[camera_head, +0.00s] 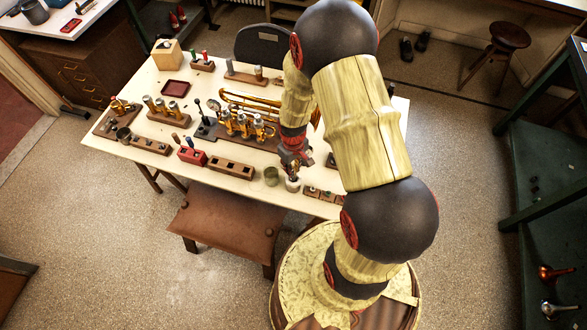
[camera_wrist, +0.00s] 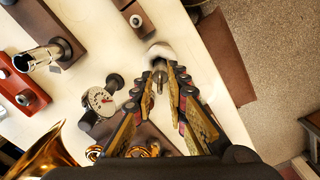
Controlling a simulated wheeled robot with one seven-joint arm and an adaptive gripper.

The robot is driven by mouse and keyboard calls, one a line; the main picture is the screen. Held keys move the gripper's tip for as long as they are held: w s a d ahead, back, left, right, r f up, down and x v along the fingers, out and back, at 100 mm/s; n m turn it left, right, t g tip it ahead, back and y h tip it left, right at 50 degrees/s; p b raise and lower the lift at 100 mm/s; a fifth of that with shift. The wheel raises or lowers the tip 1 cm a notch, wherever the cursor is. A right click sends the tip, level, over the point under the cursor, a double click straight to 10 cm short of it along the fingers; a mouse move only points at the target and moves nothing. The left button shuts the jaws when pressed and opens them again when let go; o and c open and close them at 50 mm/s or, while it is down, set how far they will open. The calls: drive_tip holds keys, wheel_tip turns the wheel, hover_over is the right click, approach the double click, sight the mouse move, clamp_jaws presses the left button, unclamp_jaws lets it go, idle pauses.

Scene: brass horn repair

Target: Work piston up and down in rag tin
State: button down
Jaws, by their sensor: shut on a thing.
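The rag tin (camera_head: 293,185) stands near the front edge of the bench, with whitish rag at its top. In the wrist view the white rag (camera_wrist: 161,51) shows just beyond my fingertips. My gripper (camera_head: 294,164) is directly above the tin, pointing down. In the wrist view my gripper (camera_wrist: 161,80) is shut on the piston (camera_wrist: 160,74), a slim metal part between the fingertips. The piston's far end meets the rag opening; how deep it sits is hidden. Much of the piston is covered by my fingers.
The brass horn (camera_head: 250,125) lies behind. A dial gauge (camera_wrist: 101,99) is near my fingers. The bench front edge is close.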

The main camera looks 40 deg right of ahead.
drive_tip(key=shift+f, duration=0.15)
drive_tip(key=shift+f+b, duration=1.3)
drive_tip(key=shift+f, duration=0.4)
drive_tip(key=shift+r+p, duration=1.35)
drive_tip(key=shift+r, duration=0.5)
drive_tip(key=shift+r, duration=0.1)
drive_tip(key=shift+r+p, duration=2.15)
drive_tip(key=shift+r, duration=0.8)
